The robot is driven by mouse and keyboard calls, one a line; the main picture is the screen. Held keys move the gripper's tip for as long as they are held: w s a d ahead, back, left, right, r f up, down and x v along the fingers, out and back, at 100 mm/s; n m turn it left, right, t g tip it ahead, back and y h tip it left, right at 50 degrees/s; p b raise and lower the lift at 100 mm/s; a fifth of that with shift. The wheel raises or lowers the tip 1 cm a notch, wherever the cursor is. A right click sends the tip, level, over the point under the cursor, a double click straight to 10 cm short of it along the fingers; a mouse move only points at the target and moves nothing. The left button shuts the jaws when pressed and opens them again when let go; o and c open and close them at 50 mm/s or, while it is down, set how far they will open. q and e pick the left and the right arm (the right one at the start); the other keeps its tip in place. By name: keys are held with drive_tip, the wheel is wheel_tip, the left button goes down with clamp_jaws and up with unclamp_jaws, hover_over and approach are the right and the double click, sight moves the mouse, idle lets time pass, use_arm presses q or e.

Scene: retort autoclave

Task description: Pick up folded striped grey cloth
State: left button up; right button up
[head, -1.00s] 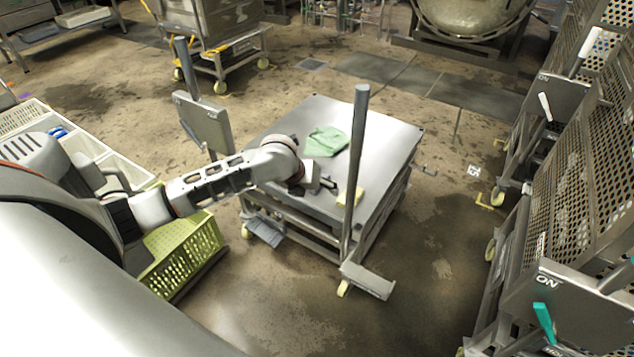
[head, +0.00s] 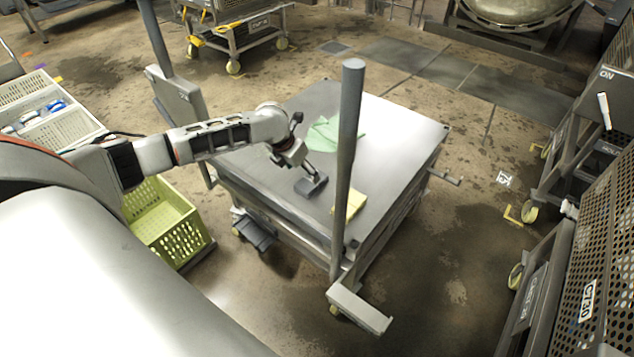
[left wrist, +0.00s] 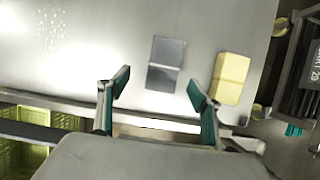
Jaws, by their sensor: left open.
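The folded grey cloth (head: 311,186) lies flat on the metal cart top, near its front left edge. In the left wrist view the cloth (left wrist: 166,64) is dark grey with a pale stripe across it. My left gripper (head: 300,166) is open and empty, tilted down at the cloth's far side in the head view. In the left wrist view its fingertips (left wrist: 158,88) are spread apart, and the cloth appears beyond them, between their lines. Whether the fingers touch the cart top I cannot tell. My right gripper is not in view.
A grey upright post (head: 348,165) stands at the cart's near side. A green crate (head: 165,220) is at left. The cart's right side is clear.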

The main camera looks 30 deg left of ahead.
sight(310, 181)
use_arm(q)
drive_tip(key=shift+x, duration=0.95)
drive_tip(key=b+x, duration=0.1)
drive_tip(key=x, duration=0.1)
drive_tip(key=d+b+x, duration=0.1)
drive_tip(key=x, duration=0.1)
drive_tip(key=shift+w+f, duration=0.1)
drive_tip(key=shift+f, duration=0.1)
drive_tip(key=shift+w+f, duration=0.25)
drive_tip(key=shift+r, duration=0.15)
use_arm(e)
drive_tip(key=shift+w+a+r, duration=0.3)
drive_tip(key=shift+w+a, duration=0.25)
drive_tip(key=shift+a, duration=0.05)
use_arm(q)
drive_tip(key=c, duration=1.1)
drive_tip(key=shift+c, duration=0.2)
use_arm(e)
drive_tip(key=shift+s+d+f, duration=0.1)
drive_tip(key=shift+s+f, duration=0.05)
